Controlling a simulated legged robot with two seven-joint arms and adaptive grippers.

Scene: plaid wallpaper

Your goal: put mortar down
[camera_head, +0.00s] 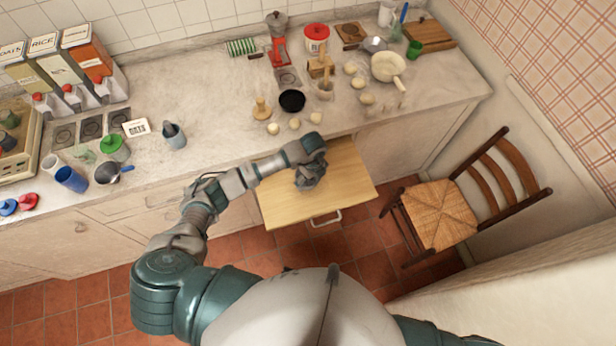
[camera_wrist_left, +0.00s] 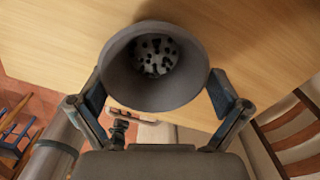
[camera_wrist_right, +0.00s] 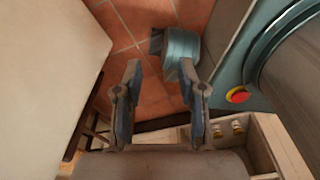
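A grey, round, deep mortar (camera_wrist_left: 152,98) with a dark-speckled bottom sits between the fingers of my left gripper (camera_wrist_left: 157,92) in the left wrist view. The fingers meet its sides, and its open mouth faces the camera. In the head view my left gripper (camera_head: 312,178) is over the pale wooden pull-out board (camera_head: 300,205), where the mortar is mostly hidden by the hand. I cannot tell whether the mortar touches the board. My right gripper (camera_wrist_right: 160,75) is open and empty over the tiled floor in the right wrist view.
The counter (camera_head: 215,120) behind the board holds a black bowl (camera_head: 292,101), a pan (camera_head: 388,67), a red grinder (camera_head: 277,50), and several jars and cups. A wicker-seat chair (camera_head: 440,215) stands right of the board. The board's front and right parts look clear.

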